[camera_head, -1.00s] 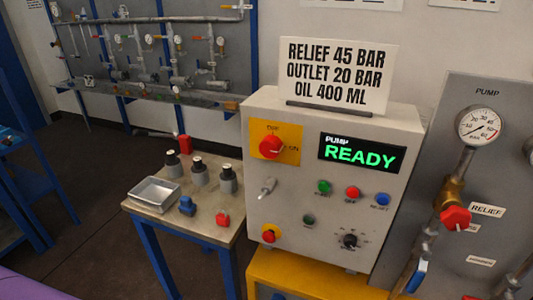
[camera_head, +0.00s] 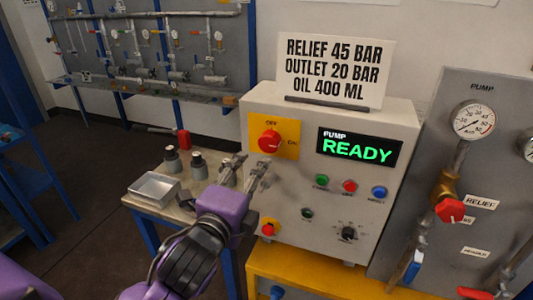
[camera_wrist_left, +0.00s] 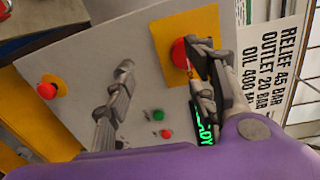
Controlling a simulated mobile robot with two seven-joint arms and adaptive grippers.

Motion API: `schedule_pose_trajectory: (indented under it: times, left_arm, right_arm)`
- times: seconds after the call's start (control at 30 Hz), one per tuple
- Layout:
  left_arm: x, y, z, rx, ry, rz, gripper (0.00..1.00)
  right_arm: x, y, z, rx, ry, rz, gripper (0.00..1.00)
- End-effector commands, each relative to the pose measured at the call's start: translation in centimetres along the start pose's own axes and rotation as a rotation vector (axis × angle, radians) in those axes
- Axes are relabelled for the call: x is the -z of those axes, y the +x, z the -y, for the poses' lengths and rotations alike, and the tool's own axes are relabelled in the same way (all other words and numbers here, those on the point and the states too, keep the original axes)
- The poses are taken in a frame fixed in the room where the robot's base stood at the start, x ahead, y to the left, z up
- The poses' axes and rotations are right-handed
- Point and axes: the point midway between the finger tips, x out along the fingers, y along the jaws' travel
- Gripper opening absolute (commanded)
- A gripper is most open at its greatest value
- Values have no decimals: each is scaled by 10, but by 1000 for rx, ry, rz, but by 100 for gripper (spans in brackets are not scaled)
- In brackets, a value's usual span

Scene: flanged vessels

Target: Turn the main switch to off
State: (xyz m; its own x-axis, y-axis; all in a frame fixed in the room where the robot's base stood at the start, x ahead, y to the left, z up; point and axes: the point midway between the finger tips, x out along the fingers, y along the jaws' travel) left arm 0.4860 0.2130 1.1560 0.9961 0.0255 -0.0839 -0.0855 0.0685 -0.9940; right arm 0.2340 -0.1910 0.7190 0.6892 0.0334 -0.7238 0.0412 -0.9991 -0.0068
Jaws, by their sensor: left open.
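The main switch is a red knob (camera_head: 269,141) on a yellow plate (camera_head: 287,131) at the upper left of the grey control box (camera_head: 310,190). OFF is marked above it and ON to its right. My left gripper (camera_head: 247,165) is open and empty, just below and left of the knob in the head view. In the left wrist view its two fingers (camera_wrist_left: 155,85) are spread. One finger overlaps the edge of the red knob (camera_wrist_left: 179,52); whether it touches, I cannot tell. My right gripper is not in view.
The box also bears a READY display (camera_head: 358,148), several push buttons, a black selector (camera_head: 349,233) and a red knob on yellow (camera_head: 269,228) low down. A side table with a metal tray (camera_head: 154,188) and bottles stands left. The pump panel (camera_head: 470,100) is right.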

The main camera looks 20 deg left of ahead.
Motion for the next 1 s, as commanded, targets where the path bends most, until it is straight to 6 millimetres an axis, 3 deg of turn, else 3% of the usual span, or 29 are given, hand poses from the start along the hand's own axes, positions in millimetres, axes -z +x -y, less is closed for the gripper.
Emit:
schedule_pose_trajectory:
  times: [0.1,0.2,0.6,1.0]
  left_arm:
    - [5,5,26,76,90,-14,51]
    - [6,12,32,93,110,-16,51]
    - [6,70,37,90,107,-14,51]
    - [7,83,36,86,106,-15,51]
  right_arm:
    - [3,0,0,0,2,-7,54]
    - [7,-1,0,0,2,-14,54]
    - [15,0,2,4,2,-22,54]
    - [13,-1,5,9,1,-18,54]
